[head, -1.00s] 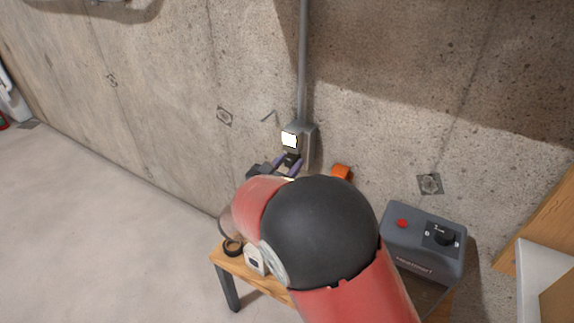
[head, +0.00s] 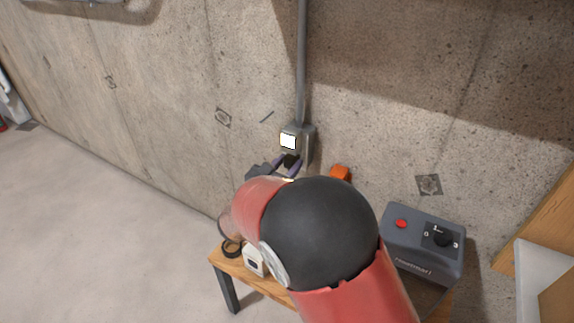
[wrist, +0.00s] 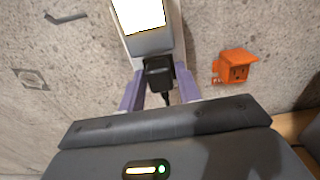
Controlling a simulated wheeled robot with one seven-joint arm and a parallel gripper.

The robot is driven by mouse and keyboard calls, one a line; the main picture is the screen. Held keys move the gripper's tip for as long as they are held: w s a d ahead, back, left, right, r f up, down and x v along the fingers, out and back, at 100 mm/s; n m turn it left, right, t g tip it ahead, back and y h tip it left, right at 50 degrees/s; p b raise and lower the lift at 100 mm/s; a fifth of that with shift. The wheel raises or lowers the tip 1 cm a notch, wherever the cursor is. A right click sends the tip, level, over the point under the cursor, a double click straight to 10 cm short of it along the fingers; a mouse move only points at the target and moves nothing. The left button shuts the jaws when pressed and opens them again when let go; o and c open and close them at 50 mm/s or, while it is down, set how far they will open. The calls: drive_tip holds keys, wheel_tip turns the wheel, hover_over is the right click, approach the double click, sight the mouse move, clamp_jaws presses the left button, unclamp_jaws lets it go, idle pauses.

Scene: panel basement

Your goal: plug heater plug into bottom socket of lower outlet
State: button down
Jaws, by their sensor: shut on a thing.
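The black heater plug (wrist: 158,75) is between the purple fingers of my gripper (wrist: 160,88), which are shut on it. Its black cord shows just below it in the wrist view. The plug is right at the lower part of a grey outlet box (head: 304,143) with a bright white face (head: 288,141), on the wall below a conduit. I cannot tell whether its prongs are in a socket; the plug covers that spot. My gripper also shows in the head view (head: 288,164), partly behind my arm. The heater (head: 421,246) is a grey box with a red button and a black knob.
An orange outlet box (wrist: 236,68) with dark socket slots is on the wall to the right of the plug. A wooden bench (head: 228,265) below carries a dark ring (head: 232,248) and a small white device (head: 255,261). Open floor lies to the left.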

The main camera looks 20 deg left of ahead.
drive_tip(key=shift+w, duration=0.15)
idle(0.3)
drive_tip(key=c, duration=0.9)
unclamp_jaws()
